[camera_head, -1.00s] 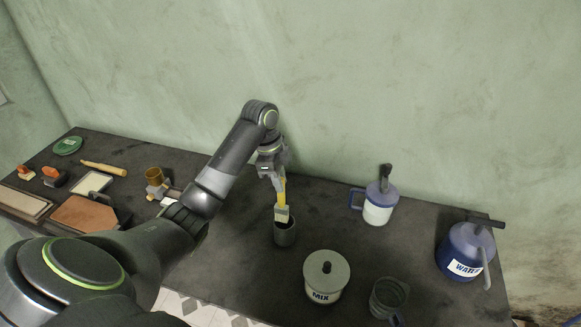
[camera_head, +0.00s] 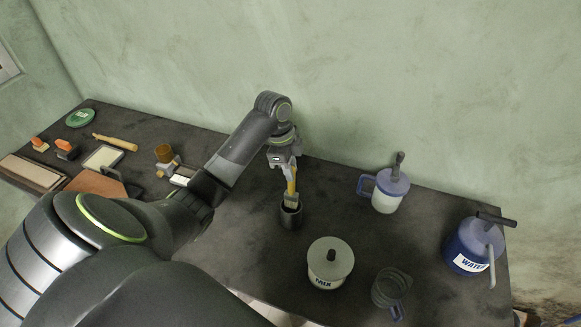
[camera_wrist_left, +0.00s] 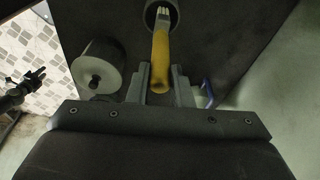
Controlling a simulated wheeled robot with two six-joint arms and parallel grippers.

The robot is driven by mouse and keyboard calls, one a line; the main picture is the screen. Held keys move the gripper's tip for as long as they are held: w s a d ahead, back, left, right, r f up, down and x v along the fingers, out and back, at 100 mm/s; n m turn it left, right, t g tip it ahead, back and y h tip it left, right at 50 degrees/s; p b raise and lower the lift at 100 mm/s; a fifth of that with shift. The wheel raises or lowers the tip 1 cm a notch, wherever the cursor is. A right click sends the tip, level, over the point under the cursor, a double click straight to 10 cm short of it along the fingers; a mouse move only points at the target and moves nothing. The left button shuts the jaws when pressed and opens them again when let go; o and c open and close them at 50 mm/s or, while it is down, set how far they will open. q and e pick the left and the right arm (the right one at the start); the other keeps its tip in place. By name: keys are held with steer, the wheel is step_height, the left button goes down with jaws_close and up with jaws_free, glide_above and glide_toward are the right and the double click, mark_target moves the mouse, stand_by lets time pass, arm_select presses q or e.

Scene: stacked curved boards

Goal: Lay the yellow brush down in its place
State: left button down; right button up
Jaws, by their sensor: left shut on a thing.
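The yellow brush (camera_head: 292,181) hangs nearly upright, handle up, in my left gripper (camera_head: 286,166). Its pale bristle end is at the mouth of a dark round cup (camera_head: 291,217), and the lower bristles are hidden by the cup's rim. In the left wrist view the yellow handle (camera_wrist_left: 161,52) runs between the two fingers of my left gripper (camera_wrist_left: 160,73), with the bristles inside the cup's opening (camera_wrist_left: 150,13). A dark gripper-like shape, apparently my right gripper (camera_wrist_left: 30,82), shows over the tiled floor; its jaws are too small to read.
A lidded MIX tin (camera_head: 329,264) and a clear jug (camera_head: 391,290) stand in front of the cup. A blue-handled mug (camera_head: 387,195) and a blue WATER container (camera_head: 470,245) are to the right. Several tools and boards, with a wooden roller (camera_head: 115,141), lie at left.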

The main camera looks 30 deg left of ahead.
mark_target(290, 187)
arm_select(q)
steer(key=shift+f, duration=0.15)
steer(key=shift+a+b+x, duration=0.15)
steer(key=shift+b+x, duration=0.3)
steer(key=shift+x, duration=0.45)
steer(key=shift+a+b+x, duration=0.2)
steer(key=shift+b+x, duration=0.3)
steer(key=shift+x, duration=0.4)
steer(key=shift+a+b+x, duration=0.15)
steer(key=shift+b+x, duration=0.3)
steer(key=shift+x, duration=0.45)
steer(key=shift+s+f, duration=0.15)
steer(key=shift+f, duration=0.5)
steer(key=shift+f+b, duration=0.55)
steer(key=shift+f, duration=0.05)
steer(key=c, duration=1.2)
jaws_free()
